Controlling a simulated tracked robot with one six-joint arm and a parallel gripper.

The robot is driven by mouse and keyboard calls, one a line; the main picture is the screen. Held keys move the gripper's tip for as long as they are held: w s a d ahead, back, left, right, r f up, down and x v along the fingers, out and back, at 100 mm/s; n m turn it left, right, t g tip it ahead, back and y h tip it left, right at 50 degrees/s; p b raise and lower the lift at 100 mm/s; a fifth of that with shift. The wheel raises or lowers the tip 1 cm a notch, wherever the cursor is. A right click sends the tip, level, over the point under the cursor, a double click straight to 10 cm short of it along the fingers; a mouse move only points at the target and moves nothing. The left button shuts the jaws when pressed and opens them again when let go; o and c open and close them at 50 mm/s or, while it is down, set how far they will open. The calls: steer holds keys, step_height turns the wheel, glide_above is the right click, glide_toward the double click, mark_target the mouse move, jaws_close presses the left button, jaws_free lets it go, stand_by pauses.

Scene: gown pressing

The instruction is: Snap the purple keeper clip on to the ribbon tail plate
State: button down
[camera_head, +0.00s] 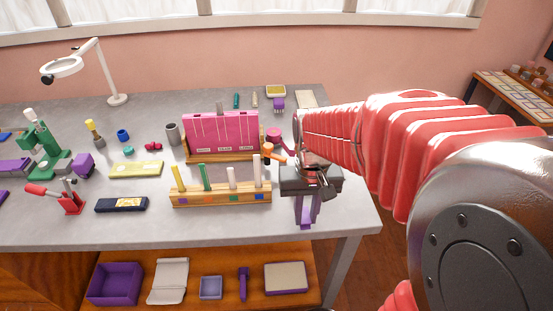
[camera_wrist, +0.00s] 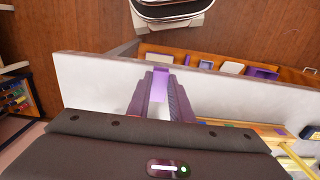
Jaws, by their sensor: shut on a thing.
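My gripper (camera_head: 306,218) is at the table's front right corner, pointing down, and its fingers are shut on a small purple piece (camera_head: 307,209), which looks like the keeper clip. In the wrist view my gripper (camera_wrist: 160,88) has the light purple piece (camera_wrist: 160,82) between its fingertips, and the fingers cover its sides. A pink upright plate (camera_head: 220,132) with thin white lines and small labels stands in a wooden base behind and left of my gripper. It may be the ribbon tail plate, but I cannot tell for sure. The held piece is well apart from it.
A wooden rack (camera_head: 222,196) with several coloured pegs stands just left of my gripper. An orange-handled part (camera_head: 272,154) and a dark pink round part (camera_head: 274,135) are close behind it. A red toggle clamp (camera_head: 62,197) is at the left. Purple trays (camera_head: 116,283) lie on the shelf below.

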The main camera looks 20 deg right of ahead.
steer(key=shift+w, duration=0.15)
steer(key=shift+w+d, duration=0.25)
steer(key=shift+w, duration=0.6)
steer(key=shift+w+d, duration=0.3)
steer(key=shift+w, duration=0.5)
steer(key=shift+w+d, duration=0.25)
steer(key=shift+w, duration=0.6)
steer(key=c, duration=2.2)
jaws_free()
jaws_close()
steer(key=shift+w+d+r, duration=0.1)
steer(key=shift+w+d, duration=0.1)
steer(key=shift+w, duration=0.55)
steer(key=shift+w+d, duration=0.2)
steer(key=shift+w, duration=0.55)
steer(key=o, duration=0.7)
jaws_free()
